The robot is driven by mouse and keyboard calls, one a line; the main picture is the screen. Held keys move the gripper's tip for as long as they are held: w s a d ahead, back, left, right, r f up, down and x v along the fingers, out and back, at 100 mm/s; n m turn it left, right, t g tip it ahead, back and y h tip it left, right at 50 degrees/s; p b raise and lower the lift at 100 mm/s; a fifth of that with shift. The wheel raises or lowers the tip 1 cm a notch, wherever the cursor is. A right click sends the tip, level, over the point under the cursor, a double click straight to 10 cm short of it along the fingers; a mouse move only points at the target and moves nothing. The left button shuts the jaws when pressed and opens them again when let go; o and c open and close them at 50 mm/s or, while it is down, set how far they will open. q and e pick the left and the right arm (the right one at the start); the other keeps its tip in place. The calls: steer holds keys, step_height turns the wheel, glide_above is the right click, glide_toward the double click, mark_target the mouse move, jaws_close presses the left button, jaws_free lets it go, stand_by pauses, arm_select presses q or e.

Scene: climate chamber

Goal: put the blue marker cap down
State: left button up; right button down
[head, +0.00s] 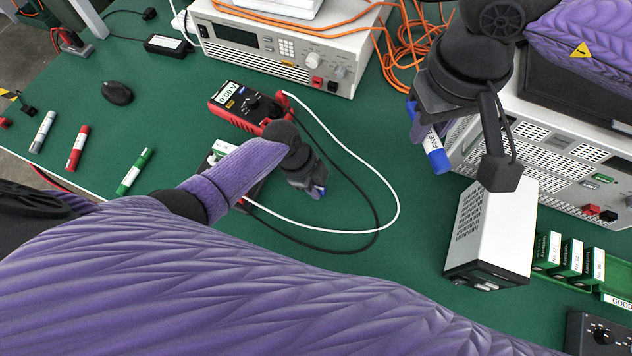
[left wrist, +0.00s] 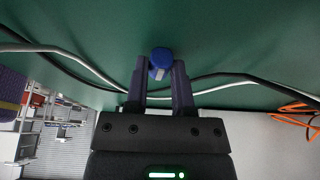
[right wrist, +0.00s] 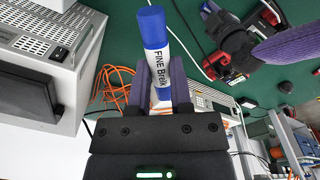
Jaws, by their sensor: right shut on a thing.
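The blue marker cap (left wrist: 161,62) sits between the fingertips of my left gripper (left wrist: 160,75) in the left wrist view, close to the green table. The fingers stand slightly apart from it on both sides. My right gripper (right wrist: 158,85) is shut on the blue marker (right wrist: 157,45), a white barrel with dark lettering and a blue end. In the head view, the marker (head: 433,150) hangs tilted above the table at the right; its upper end is partly hidden.
White and black cables (head: 397,205) loop around my left gripper. A red multimeter (head: 243,105) lies behind it. A white box-shaped device (head: 505,225) stands at the right. Grey, red and green markers (head: 135,171) lie at the left. Bare table lies between the cables and the white device.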

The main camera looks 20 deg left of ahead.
arm_select(q)
steer(key=o, duration=0.4)
steer(key=shift+c, duration=0.2)
steer(key=shift+r, duration=0.15)
arm_select(e)
steer(key=shift+r, duration=0.1)
step_height(320, 180, up, 6)
steer(key=p, duration=0.5)
steer(key=shift+s+p, duration=0.1)
steer(key=shift+p, duration=0.2)
arm_select(q)
steer(key=v, duration=1.2)
